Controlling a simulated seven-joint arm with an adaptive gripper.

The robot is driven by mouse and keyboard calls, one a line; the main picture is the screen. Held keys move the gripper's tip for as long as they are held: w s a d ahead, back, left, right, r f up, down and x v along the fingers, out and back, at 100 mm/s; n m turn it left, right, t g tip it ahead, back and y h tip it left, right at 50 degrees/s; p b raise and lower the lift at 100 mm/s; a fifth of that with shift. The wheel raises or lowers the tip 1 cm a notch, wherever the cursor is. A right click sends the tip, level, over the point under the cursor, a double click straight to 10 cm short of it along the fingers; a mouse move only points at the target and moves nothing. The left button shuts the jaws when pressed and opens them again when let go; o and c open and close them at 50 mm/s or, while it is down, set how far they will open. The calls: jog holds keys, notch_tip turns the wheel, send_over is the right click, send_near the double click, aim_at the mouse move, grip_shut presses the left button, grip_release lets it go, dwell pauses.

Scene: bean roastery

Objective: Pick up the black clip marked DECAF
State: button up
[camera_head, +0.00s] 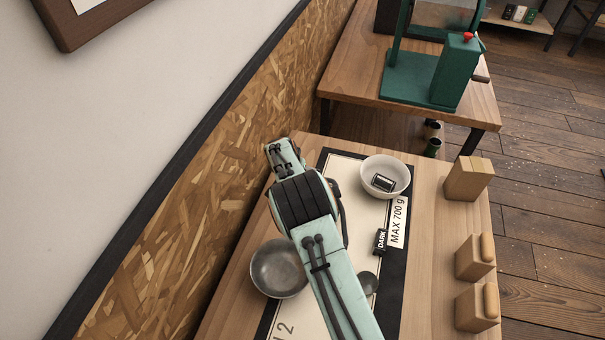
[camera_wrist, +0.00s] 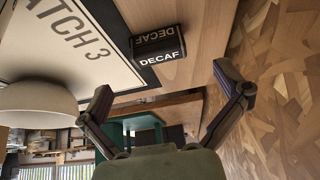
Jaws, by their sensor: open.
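The black clip marked DECAF (camera_wrist: 158,45) lies at the edge of the printed mat (camera_wrist: 62,45), partly over bare wood, in the wrist view. Its white lettering shows on two faces. My gripper (camera_wrist: 162,79) is open and empty, its two fingers spread wide. The clip appears beyond the fingertips, between them across the picture and apart from both. In the head view my arm covers part of the table; I cannot make out the DECAF clip or the fingers there.
A white bowl (camera_head: 407,176) holds a dark clip (camera_head: 384,183). A clip marked DARK (camera_head: 381,241) lies on the mat. A metal bowl (camera_head: 279,268) stands left of my arm. Wooden blocks (camera_head: 468,180) line the right edge. An OSB wall panel (camera_head: 215,190) borders the table's left.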

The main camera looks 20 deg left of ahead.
jog(key=x, duration=0.5)
jog(key=shift+f, duration=0.1)
jog(key=c, duration=0.9)
